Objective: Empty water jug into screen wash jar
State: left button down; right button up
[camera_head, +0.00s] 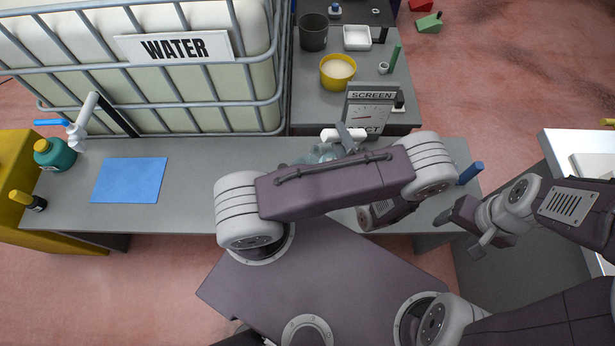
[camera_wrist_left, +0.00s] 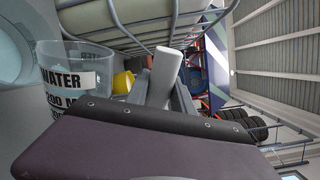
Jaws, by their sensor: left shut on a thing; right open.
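The clear water jug (camera_head: 322,153) is in the middle of the head view, mostly hidden behind my left arm. In the left wrist view the jug (camera_wrist_left: 72,85), labelled WATER, is at the left; its water level is unclear. My left gripper (camera_head: 345,136) is shut on the jug's white handle, which shows between the fingers in the left wrist view (camera_wrist_left: 165,78). My right gripper (camera_head: 462,232) is open and empty at the counter's front right. I cannot pick out the screen wash jar for certain; my left arm covers part of the counter.
A caged WATER tank (camera_head: 175,95) with a tap (camera_head: 80,128) stands behind the counter (camera_head: 205,190). A teal bottle (camera_head: 55,154) and blue mat (camera_head: 129,180) are at the left. A SCREEN sign (camera_head: 370,108) and yellow bowl (camera_head: 338,72) stand behind. The counter beside the mat is clear.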

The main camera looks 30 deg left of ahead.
aim_at(326, 140)
pick_arm(q)
jog(key=shift+s+r, duration=0.1)
jog(key=shift+r, duration=0.05)
dwell(0.4)
jog(key=shift+s+a+r+n+p, duration=0.25)
jog(key=shift+s+a+n+p, duration=0.15)
jog(key=shift+n, duration=0.1)
dwell(1.4)
jog(key=shift+s+a+r+n, duration=0.3)
jog(key=shift+s+a+n, duration=0.1)
jog(key=shift+s+n, duration=0.1)
jog(key=shift+s+a, duration=0.1)
jog(key=shift+s, duration=0.05)
dwell(1.1)
jog(key=shift+s+a+r+n+p, duration=0.25)
jog(key=shift+s+a+n+p, duration=0.15)
jog(key=shift+n, duration=0.3)
jog(key=shift+s+a, duration=0.1)
jog(key=shift+s, duration=0.05)
dwell(0.9)
